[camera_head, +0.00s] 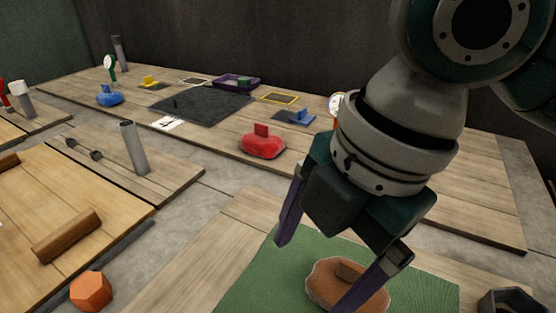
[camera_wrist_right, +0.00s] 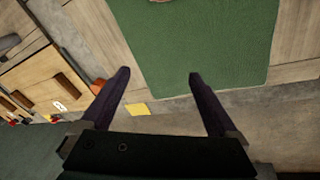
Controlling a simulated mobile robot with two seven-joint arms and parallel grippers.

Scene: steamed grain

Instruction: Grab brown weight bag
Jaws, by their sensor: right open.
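I cannot tell how far above the bag the fingers are. In the right wrist view the gripper (camera_wrist_right: 158,75) is empty, with the green mat (camera_wrist_right: 205,45) ahead. My left gripper is not in view.
A red bag (camera_head: 262,146) and a blue bag (camera_head: 109,97) sit on the far table. An orange polyhedron (camera_head: 91,291) and a brown cylinder (camera_head: 66,236) are at the lower left. A dark container (camera_head: 503,300) stands right of the mat. The mat's left part is clear.

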